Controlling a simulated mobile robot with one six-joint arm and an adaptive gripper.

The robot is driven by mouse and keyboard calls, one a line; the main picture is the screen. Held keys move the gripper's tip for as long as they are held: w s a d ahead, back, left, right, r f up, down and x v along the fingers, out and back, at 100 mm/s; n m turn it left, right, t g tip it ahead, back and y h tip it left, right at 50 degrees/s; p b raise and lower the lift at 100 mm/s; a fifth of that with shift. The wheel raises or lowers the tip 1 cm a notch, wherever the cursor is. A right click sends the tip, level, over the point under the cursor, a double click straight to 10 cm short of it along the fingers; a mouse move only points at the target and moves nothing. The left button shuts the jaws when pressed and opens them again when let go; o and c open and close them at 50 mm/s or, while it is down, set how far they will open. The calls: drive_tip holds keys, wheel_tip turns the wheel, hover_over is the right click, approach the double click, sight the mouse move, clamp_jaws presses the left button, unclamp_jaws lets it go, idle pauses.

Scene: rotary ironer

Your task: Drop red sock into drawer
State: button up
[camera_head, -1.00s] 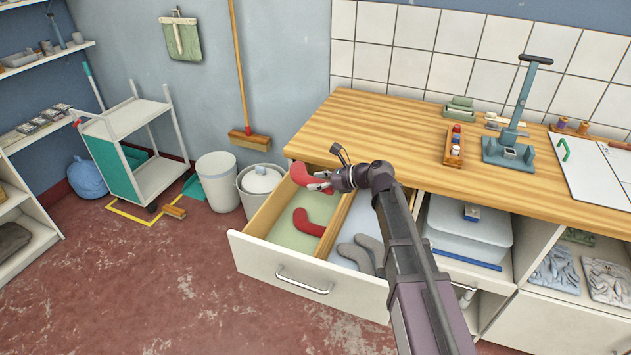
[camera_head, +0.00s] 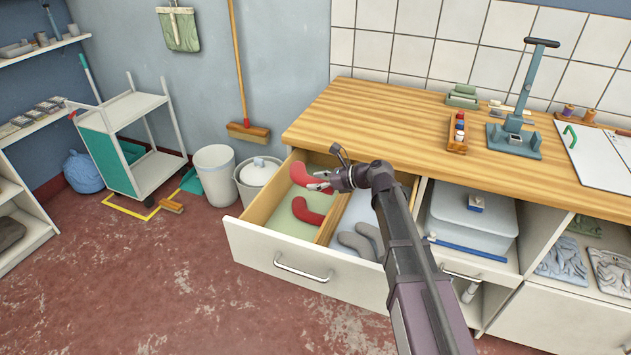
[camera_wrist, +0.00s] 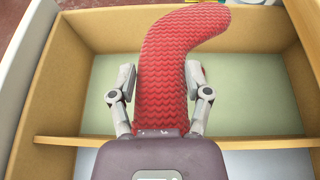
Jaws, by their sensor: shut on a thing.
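The white-fronted drawer (camera_head: 259,255) stands open under the wooden counter. A divider splits it into a green-lined left compartment and a pale blue right one. My gripper (camera_head: 321,180) is shut on a red sock (camera_head: 300,175), which hangs over the left compartment. In the wrist view my gripper (camera_wrist: 163,92) has a finger on each side of the red sock (camera_wrist: 170,60), with green lining below it. Another red sock (camera_head: 304,211) lies in the left compartment. Grey socks (camera_head: 358,243) lie in the right compartment, partly hidden by my arm.
A white bin (camera_head: 214,180) and a lidded bucket (camera_head: 260,177) stand left of the drawer. The counter (camera_head: 400,128) holds a small rack (camera_head: 457,135) and a teal press (camera_head: 514,138). An open shelf with a lidded box (camera_head: 470,225) is right of my arm.

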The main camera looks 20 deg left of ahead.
drive_tip(key=o, duration=0.8)
idle(0.4)
